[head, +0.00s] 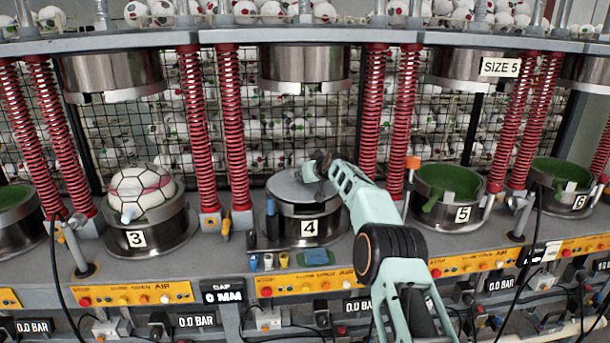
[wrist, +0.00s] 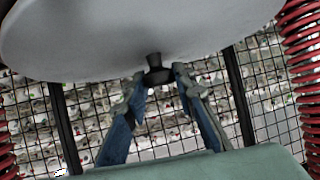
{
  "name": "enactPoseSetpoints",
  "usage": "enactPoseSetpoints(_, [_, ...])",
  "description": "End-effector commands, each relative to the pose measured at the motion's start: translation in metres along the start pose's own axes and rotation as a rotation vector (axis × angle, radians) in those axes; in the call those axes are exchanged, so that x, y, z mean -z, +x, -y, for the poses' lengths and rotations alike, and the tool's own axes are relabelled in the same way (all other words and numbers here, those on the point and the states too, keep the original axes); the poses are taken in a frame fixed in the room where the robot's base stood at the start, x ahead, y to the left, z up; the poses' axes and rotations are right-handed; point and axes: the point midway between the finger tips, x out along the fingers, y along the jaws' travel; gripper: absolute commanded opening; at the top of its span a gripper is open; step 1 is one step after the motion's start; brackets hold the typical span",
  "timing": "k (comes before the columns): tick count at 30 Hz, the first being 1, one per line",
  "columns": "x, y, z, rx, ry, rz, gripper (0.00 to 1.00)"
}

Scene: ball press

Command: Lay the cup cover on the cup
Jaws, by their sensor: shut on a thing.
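The cup cover (head: 287,186) is a flat grey disc with a dark knob. In the head view it lies over the mouth of the steel cup marked 4 (head: 285,228). I cannot tell whether it touches the rim or hangs just above it. My gripper (head: 317,167) is at the top of the cover, shut on its knob. In the wrist view the cover (wrist: 130,40) fills the top, and the knob (wrist: 156,70) sits between the blue fingertips of my gripper (wrist: 159,84). The inside of the cup is hidden.
Red springs (head: 232,130) stand on both sides of the cup. A steel press head (head: 304,68) hangs above it. Cup 3 holds a ball (head: 142,190) at left; green-lined cup 5 (head: 447,184) is at right. Small tools (head: 271,220) stand at the cup's front left.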

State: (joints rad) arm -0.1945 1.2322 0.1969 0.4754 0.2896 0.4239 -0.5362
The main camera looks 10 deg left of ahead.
Motion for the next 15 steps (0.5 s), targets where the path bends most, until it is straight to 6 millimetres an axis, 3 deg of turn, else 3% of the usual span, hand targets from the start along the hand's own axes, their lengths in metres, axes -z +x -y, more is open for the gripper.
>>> enactPoseSetpoints(15, [-0.0034, 0.0022, -0.0004, -0.001, -0.001, -0.003, 0.00])
